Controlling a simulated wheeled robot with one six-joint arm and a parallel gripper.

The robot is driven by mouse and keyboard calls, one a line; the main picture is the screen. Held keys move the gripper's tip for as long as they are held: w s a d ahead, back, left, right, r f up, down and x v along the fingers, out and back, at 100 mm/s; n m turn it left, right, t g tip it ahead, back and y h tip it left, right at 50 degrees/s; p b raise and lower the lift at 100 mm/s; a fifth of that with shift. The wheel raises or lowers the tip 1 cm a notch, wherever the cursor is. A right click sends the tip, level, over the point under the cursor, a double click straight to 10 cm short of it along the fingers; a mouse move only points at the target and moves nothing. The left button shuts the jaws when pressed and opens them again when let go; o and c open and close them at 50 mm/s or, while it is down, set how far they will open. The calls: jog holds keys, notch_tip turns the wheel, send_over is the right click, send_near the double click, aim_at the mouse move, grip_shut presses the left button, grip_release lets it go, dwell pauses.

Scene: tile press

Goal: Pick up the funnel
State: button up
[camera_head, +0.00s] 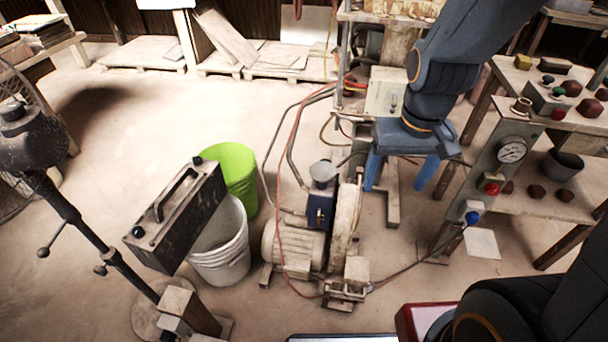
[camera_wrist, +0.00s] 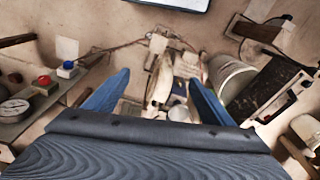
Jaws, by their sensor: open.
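A small pale grey funnel (camera_head: 323,171) stands on top of the blue part of a pump machine, mid-picture in the head view. In the wrist view a pale round shape that looks like the funnel (camera_wrist: 179,113) shows near the right finger, partly close to the gripper's edge. My gripper (camera_head: 400,174) is open and empty, with its two blue fingers pointing down. It is to the right of the funnel in the head view and apart from it. In the wrist view the gripper (camera_wrist: 158,80) has the machine between and beyond its fingers.
The pump machine (camera_head: 297,252) has hoses and pipes rising around it. A white bucket (camera_head: 222,262), a green bucket (camera_head: 236,165) and a dark handled box (camera_head: 178,222) stand left. A gauge panel (camera_head: 497,160) stands right.

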jog(key=o, duration=0.3)
jog(key=shift+n+t, duration=0.3)
jog(key=shift+t, duration=0.6)
jog(key=w+a+f+b, duration=0.1)
jog(key=w+f, duration=0.1)
jog(key=w, duration=0.1)
jog(key=w+a+f+b, duration=0.1)
jog(key=w+f, duration=0.2)
jog(key=w+a+f+b, duration=0.1)
jog(key=w+f+b, duration=0.1)
jog(key=w+f, duration=0.1)
jog(key=shift+w+a+f, duration=0.1)
jog(key=shift+w+f, duration=0.15)
jog(key=shift+w, duration=0.2)
jog(key=n+t+y+b, duration=0.1)
jog(key=t+b, duration=0.3)
jog(key=b, duration=0.3)
send_near(321, 173)
jog(key=x, duration=0.3)
jog(key=shift+w, duration=0.1)
jog(key=shift+b+x, duration=0.35)
jog(key=shift+x, duration=3.15)
jog(key=shift+c, duration=0.2)
jog(key=c, duration=1.1)
